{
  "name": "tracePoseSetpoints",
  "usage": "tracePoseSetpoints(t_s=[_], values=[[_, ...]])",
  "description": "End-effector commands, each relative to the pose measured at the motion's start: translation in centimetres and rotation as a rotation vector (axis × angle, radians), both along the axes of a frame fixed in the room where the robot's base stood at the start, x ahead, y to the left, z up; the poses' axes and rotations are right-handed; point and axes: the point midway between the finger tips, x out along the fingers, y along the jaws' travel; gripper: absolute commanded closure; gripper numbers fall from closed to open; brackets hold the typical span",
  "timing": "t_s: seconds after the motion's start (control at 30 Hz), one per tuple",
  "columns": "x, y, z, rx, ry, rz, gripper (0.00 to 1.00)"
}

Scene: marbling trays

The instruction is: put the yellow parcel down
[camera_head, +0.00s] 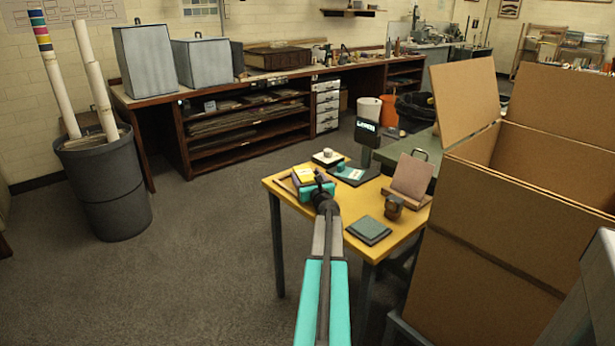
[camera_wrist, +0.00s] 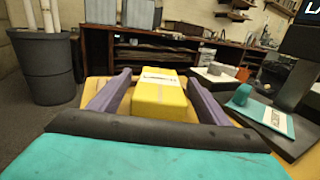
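The yellow parcel (camera_wrist: 160,98) is a small yellow box with a pale label on top. In the wrist view it sits between the two purple fingers of my gripper (camera_wrist: 160,78). Narrow gaps show between the parcel and both fingers, so the gripper looks open around it. In the head view my gripper (camera_head: 304,180) is at the back left of the yellow table (camera_head: 335,218), and the parcel (camera_head: 303,175) shows there at the tabletop. Its underside is hidden.
Beside the parcel are a white-topped device (camera_head: 327,157) and a dark scale with a display (camera_head: 367,127). A teal item (camera_head: 350,173) lies by the scale. A green-grey pad (camera_head: 368,230), a brown tape roll (camera_head: 393,207) and a tilted board (camera_head: 411,176) stand right. A large carton (camera_head: 500,235) blocks the right.

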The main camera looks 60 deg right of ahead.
Motion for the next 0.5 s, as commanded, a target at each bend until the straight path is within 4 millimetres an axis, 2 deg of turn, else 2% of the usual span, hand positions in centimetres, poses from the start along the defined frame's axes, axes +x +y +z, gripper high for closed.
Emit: tracePoseSetpoints(t_s=[0.5], values=[[-0.16,0.1,0.33,0.0,0.0,-0.001,0.28]])
